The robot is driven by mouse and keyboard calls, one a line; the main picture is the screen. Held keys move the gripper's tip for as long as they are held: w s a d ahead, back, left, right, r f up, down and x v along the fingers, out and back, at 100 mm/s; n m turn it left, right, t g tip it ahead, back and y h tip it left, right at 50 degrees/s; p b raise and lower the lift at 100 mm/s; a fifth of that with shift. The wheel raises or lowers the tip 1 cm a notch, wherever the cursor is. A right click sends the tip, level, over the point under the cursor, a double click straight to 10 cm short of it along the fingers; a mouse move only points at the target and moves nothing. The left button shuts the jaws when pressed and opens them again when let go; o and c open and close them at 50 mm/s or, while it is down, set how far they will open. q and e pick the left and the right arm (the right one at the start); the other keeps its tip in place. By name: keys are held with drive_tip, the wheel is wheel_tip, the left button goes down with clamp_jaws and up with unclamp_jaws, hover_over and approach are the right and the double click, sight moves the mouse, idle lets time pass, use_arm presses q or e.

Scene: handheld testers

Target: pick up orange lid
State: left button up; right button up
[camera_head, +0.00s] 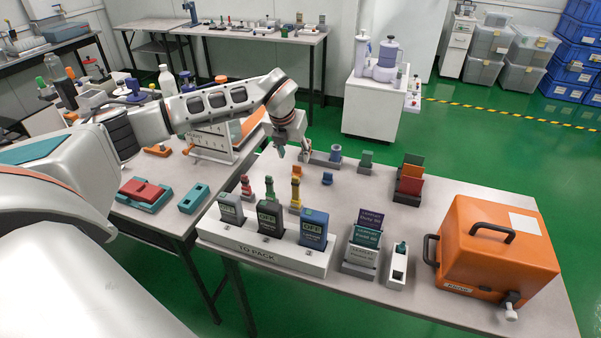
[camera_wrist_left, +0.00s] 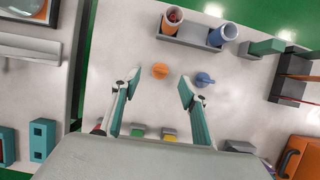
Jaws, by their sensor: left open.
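The orange lid (camera_wrist_left: 160,71) lies flat on the light table in the left wrist view, left of a blue lid (camera_wrist_left: 205,79) with a raised grip. In the head view the orange lid (camera_head: 297,169) is small and partly hidden behind a yellow-bodied tester, and the blue lid (camera_head: 327,179) stands to its right. My left gripper (camera_head: 281,152) hangs over the table's left part. In the left wrist view its two teal-padded fingers (camera_wrist_left: 157,88) are spread wide with nothing between them, and the orange lid shows beyond the gap. My right gripper does not show.
A grey tray (camera_wrist_left: 187,38) with an orange-lined cup and a blue cup lies behind the lids. The TO PACK stand (camera_head: 265,248) holds several testers at the front. An orange case (camera_head: 490,250) stands at right. Bare table lies around the lids.

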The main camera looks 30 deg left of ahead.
sight(297, 166)
use_arm(q)
drive_tip(key=x, duration=0.3)
drive_tip(key=b+x, duration=0.1)
drive_tip(key=x, duration=0.3)
drive_tip(key=shift+s+d+f, duration=0.15)
drive_tip(key=shift+s+d, duration=0.05)
drive_tip(key=c, duration=0.8)
